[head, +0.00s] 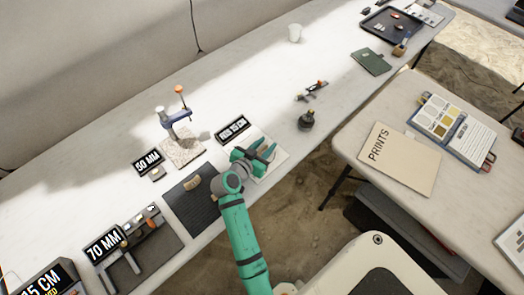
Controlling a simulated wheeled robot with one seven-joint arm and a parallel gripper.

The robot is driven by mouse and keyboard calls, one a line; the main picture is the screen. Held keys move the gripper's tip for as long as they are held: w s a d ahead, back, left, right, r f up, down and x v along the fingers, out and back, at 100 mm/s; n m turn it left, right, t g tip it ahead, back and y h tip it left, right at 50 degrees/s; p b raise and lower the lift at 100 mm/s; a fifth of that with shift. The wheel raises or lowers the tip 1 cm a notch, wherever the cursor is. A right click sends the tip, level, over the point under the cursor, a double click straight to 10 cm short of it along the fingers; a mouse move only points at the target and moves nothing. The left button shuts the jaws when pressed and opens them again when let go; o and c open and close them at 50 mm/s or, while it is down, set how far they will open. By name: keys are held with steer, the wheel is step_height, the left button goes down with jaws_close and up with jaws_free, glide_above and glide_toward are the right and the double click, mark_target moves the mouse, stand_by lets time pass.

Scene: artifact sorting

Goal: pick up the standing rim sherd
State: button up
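A tan, curved piece that looks like the rim sherd (195,199) is on the dark ribbed mat (212,215), left of my gripper. It is too small to tell for sure whether it stands on edge. My gripper (267,149) is over the pale square pad (277,158), to the right of the dark mat. Its two teal fingers are apart, and I see nothing between them. My wrist and arm hide part of the pad and of the mat's right side.
A blue clamp-like stand (175,119) with an orange knob is on a speckled slab. Label displays (232,129) stand nearby. A second table (365,135) is at right.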

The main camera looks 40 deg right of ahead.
jaws_close()
steer(key=shift+r, duration=0.1)
